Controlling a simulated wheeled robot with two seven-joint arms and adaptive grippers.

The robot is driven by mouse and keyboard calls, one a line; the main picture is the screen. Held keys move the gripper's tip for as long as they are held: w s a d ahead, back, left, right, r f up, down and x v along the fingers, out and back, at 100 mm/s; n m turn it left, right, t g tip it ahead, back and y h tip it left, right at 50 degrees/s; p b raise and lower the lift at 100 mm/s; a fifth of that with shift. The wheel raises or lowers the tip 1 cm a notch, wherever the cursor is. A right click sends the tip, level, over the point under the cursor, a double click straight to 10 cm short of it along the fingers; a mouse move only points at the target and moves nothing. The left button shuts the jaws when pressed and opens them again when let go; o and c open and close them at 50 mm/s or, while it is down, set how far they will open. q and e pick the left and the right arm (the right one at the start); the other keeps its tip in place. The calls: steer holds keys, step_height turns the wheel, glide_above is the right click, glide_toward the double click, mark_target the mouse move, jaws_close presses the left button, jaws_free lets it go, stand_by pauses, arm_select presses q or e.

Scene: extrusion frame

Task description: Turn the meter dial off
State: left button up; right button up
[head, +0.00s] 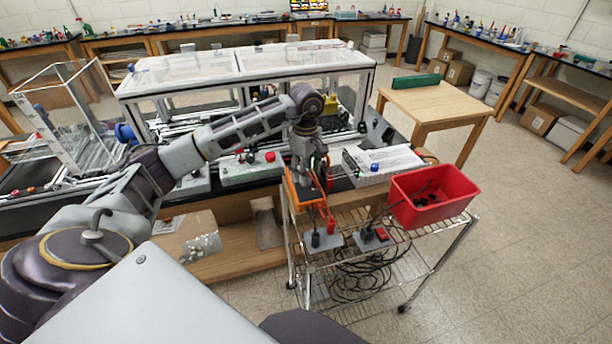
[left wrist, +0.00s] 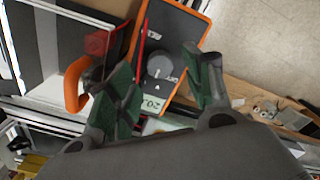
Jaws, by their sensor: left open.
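The meter (head: 303,190) is a dark grey box with an orange rim at the left of the wire cart. In the left wrist view its face (left wrist: 176,30) shows, with a round grey dial (left wrist: 161,70) and a lit display (left wrist: 153,103). My left gripper (head: 308,170) points down just above the meter and hides part of it in the head view. In the left wrist view the open green-padded fingers (left wrist: 160,75) appear on either side of the dial. I cannot tell whether they touch it. My right gripper is in neither view.
Red and black leads (head: 330,222) hang near the meter. A red bin (head: 432,195) stands on the wire cart (head: 440,250), with a white box (head: 385,163) behind it. The clear-panelled extrusion frame (head: 245,62) stands behind my left arm. The floor at right is clear.

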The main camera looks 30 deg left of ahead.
arm_select(q)
steer(key=shift+f, duration=1.5)
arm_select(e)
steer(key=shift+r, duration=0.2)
arm_select(q)
steer(key=c, duration=1)
